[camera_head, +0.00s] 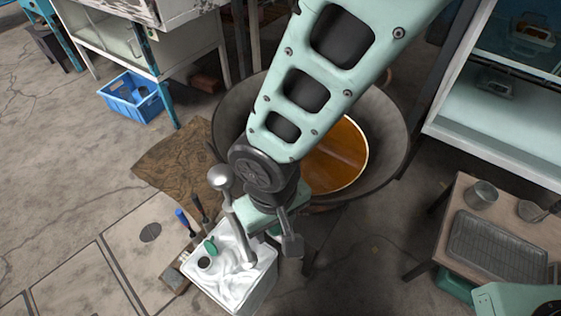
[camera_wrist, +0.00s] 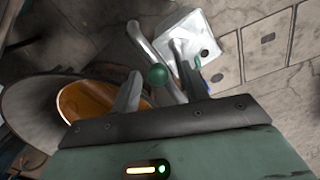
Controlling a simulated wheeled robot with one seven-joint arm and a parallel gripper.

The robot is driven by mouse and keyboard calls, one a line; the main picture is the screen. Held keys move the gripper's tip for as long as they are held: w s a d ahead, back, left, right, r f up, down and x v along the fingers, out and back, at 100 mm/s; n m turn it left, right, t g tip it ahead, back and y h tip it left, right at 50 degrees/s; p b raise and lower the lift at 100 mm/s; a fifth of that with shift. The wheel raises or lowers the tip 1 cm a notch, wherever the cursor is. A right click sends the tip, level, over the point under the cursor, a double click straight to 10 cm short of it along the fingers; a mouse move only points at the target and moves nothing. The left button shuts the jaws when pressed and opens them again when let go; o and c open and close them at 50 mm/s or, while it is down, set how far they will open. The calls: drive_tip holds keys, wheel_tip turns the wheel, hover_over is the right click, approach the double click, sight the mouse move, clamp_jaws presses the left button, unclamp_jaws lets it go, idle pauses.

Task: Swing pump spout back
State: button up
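A white square container (camera_head: 236,275) stands on the floor, with a dark round opening and a green cap on top; it also shows in the wrist view (camera_wrist: 197,24). In the head view a silver ball-ended part (camera_head: 220,178) rises by the container. My gripper (camera_head: 268,238) hangs over the container's right side.
A wide dark pan (camera_head: 392,140) with amber liquid (camera_head: 345,160) lies behind my arm. A wooden table (camera_head: 425,245) with a tray and pots stands at right. A brown mat (camera_head: 165,165) and two handled tools (camera_head: 186,222) lie left of the container. A blue crate (camera_head: 130,105) sits farther back.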

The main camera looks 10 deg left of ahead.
wheel_tip(320, 180, up, 17)
drive_tip(key=p, duration=0.2)
drive_tip(key=shift+r, duration=0.2)
idle(0.5)
drive_tip(key=d+r+p, duration=0.4)
drive_tip(key=d, duration=0.5)
drive_tip(key=s+d+r+p, duration=0.1)
drive_tip(key=d+r+p, duration=0.3)
drive_tip(key=d, duration=0.5)
drive_tip(key=shift+s+d+r+y, duration=0.2)
drive_tip(key=shift+s+d+y, duration=0.1)
drive_tip(key=shift+d, duration=0.05)
